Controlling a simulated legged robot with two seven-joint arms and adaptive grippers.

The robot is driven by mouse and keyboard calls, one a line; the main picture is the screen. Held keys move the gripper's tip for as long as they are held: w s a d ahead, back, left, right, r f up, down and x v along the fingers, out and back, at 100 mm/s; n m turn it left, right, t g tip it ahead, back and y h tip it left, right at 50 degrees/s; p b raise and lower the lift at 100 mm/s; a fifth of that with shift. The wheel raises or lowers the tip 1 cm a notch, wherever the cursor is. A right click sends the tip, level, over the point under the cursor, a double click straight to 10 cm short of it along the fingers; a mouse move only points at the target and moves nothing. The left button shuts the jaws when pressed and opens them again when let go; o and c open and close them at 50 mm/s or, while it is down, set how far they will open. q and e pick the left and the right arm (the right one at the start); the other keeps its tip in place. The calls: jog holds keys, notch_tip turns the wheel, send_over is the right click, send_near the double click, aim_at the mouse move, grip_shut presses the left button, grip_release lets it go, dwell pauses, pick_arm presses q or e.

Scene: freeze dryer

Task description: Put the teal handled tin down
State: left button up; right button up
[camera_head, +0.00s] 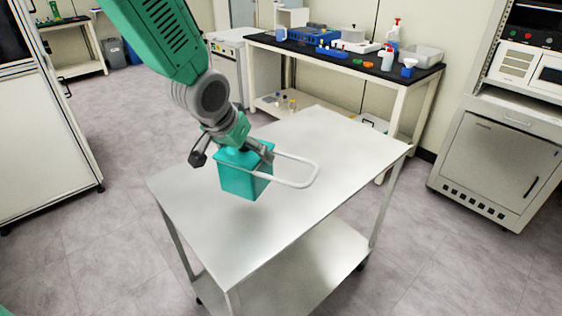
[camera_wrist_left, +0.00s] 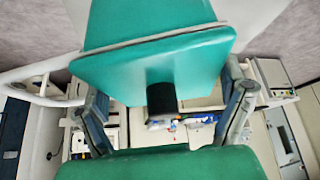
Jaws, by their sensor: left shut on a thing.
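The teal tin (camera_head: 240,182) with a white loop handle (camera_head: 301,172) is over the left half of the metal cart top (camera_head: 300,222). My left gripper (camera_head: 240,150) comes from above and is shut on the tin at its upper part. I cannot tell for sure whether the tin's underside touches the cart top. In the left wrist view the tin (camera_wrist_left: 165,62) fills the upper middle, between the two fingers of my left gripper (camera_wrist_left: 165,105), and its white handle (camera_wrist_left: 45,70) reaches to the left. My right gripper is not in view.
The cart top is otherwise bare, with free room right of and in front of the tin. A black-topped bench (camera_head: 340,58) with blue trays and bottles stands behind. A grey machine (camera_head: 495,160) stands at the right and a white cabinet (camera_head: 45,130) at the left.

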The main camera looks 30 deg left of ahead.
aim_at(232, 166)
pick_arm(q)
notch_tip(232, 166, down, 5)
jog(key=shift+a+f+b, duration=0.1)
jog(key=shift+a+b, duration=0.05)
jog(key=shift+b, duration=0.2)
jog(key=shift+d+f, duration=0.2)
jog(key=shift+f, duration=0.3)
notch_tip(232, 166, down, 3)
jog(key=shift+d+r+b, duration=0.1)
jog(key=shift+d+b, duration=0.05)
jog(key=shift+b, duration=0.2)
jog(key=o, duration=1.4)
jog(key=shift+s, duration=0.1)
jog(key=shift+o, duration=0.2)
jog(key=shift+a, duration=0.2)
jog(key=p+v, duration=0.2)
jog(key=v, duration=1)
